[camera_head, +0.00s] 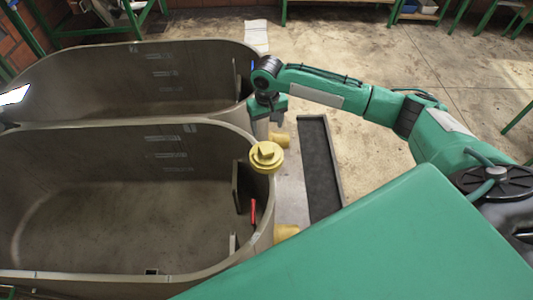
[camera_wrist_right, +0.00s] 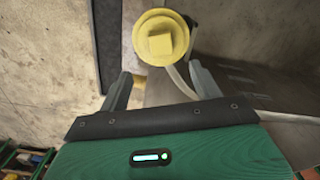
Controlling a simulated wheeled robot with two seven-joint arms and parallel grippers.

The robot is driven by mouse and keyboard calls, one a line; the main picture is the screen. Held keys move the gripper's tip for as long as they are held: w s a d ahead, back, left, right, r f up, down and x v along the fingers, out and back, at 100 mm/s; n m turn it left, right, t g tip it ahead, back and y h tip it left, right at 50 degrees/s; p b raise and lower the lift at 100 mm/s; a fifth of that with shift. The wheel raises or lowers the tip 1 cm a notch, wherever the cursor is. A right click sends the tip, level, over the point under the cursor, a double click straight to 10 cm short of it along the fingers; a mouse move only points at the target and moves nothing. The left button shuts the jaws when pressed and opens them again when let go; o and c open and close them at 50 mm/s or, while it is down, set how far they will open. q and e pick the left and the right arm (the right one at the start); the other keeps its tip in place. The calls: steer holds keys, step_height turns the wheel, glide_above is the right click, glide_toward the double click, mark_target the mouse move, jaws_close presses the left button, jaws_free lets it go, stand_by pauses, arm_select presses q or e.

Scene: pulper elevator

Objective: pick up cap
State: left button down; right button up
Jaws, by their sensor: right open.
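A yellow round cap (camera_head: 266,155) with a square knob on top sits at the right end of the nearer grey tank (camera_head: 75,128), by its rim. My right gripper (camera_head: 270,108) is beyond the cap in the head view, over the right end of the farther tank, and does not touch the cap. In the right wrist view a yellow cap with a square knob (camera_wrist_right: 162,37) shows beyond the fingertips. My right gripper (camera_wrist_right: 161,80) is open there, with nothing between its fingers. My left gripper is not in view.
Yellow fittings (camera_head: 287,232) stick out from the tanks' right ends. A long black tray (camera_head: 320,170) lies on the floor to the right. A red handle (camera_head: 253,211) is inside the nearer tank. Green-framed tables stand at the back.

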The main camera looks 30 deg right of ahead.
steer(key=p, duration=0.1)
glide_above(267, 149)
step_height(267, 149, down, 8)
steer(key=shift+s+r, duration=0.15)
steer(key=shift+r, duration=0.1)
steer(key=f, duration=0.1)
steer(key=f+p, duration=0.1)
steer(key=f, duration=0.1)
steer(key=f+p, duration=0.1)
steer(key=shift+w+f, duration=0.25)
steer(key=shift+f, duration=0.35)
steer(key=c, duration=1.2)
